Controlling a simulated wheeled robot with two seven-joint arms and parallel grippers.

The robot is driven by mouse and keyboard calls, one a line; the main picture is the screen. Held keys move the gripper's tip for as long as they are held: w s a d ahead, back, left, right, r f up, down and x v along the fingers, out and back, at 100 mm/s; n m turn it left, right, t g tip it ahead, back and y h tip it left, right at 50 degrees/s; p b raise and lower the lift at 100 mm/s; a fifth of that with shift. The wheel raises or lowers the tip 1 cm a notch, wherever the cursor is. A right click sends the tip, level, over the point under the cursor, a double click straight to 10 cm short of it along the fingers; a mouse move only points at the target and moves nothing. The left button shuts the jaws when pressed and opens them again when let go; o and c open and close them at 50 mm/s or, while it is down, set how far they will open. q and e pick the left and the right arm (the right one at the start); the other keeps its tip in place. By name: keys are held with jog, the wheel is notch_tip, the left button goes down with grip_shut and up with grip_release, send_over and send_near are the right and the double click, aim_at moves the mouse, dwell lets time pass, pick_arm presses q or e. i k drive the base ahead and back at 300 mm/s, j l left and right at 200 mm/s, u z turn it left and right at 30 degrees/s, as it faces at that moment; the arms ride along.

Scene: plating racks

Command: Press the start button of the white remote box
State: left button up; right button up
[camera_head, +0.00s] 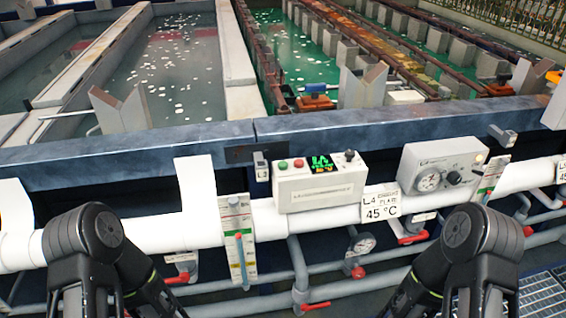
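The white remote box (320,189) sits on the white pipe below the tank edge, at the middle of the head view. Its top carries a green button (283,165) at the left and a red button (298,163) beside it. A lit green display (322,163) and a black knob (349,155) are further right. Which button is start cannot be read. Dark links of both my arms show at the lower left and lower right, bent downward. Neither gripper is in the picture. Nothing touches the box.
A grey gauge box (443,166) stands right of the remote box, with a "45 °C" sign (381,206) between them. A flow meter (238,240) hangs at the left. The blue tank edge (130,152) runs behind. Pipes and red-handled valves lie below.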

aim_at(282, 165)
jog(key=l+u, duration=0.35)
jog(key=l, duration=0.4)
jog(key=l+u, duration=0.4)
jog(key=l, duration=0.35)
jog(key=k+l+u, duration=0.1)
jog(key=l+u, duration=0.25)
jog(key=l, duration=0.4)
